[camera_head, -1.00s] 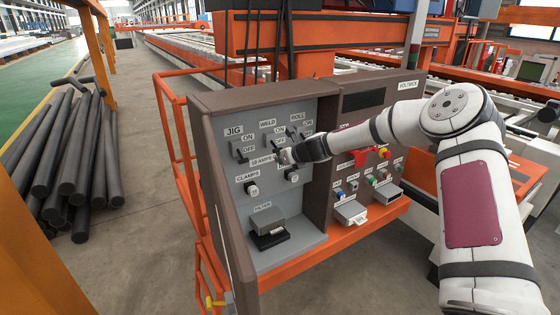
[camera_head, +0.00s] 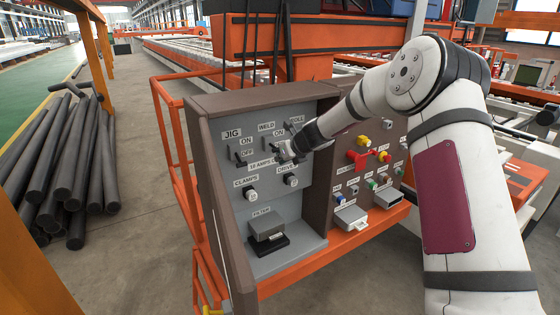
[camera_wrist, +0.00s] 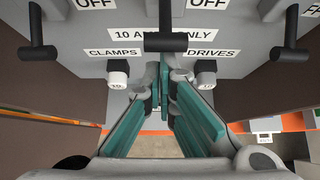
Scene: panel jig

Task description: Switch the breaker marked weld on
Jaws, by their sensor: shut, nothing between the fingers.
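The breaker marked WELD is the middle of three levers on the grey panel (camera_head: 285,215). Its black lever (camera_wrist: 165,41) shows in the wrist view with its crossbar low, below the OFF labels, much like its neighbours. My gripper (camera_head: 287,152) is at this breaker in the head view and partly hides it. In the wrist view my gripper's teal fingers (camera_wrist: 164,78) are together and empty, with tips just below the crossbar. I cannot tell whether they touch it. The WELD label (camera_head: 266,127) is readable in the head view.
The JIG lever (camera_wrist: 37,52) is at left and another lever (camera_wrist: 290,52) at right, both down. The CLAMPS knob (camera_wrist: 117,76) and DRIVES knob (camera_wrist: 206,75) sit below. A filter box (camera_head: 267,225) projects lower down. A brown divider and a second panel with a red handle (camera_head: 358,157) stand at right.

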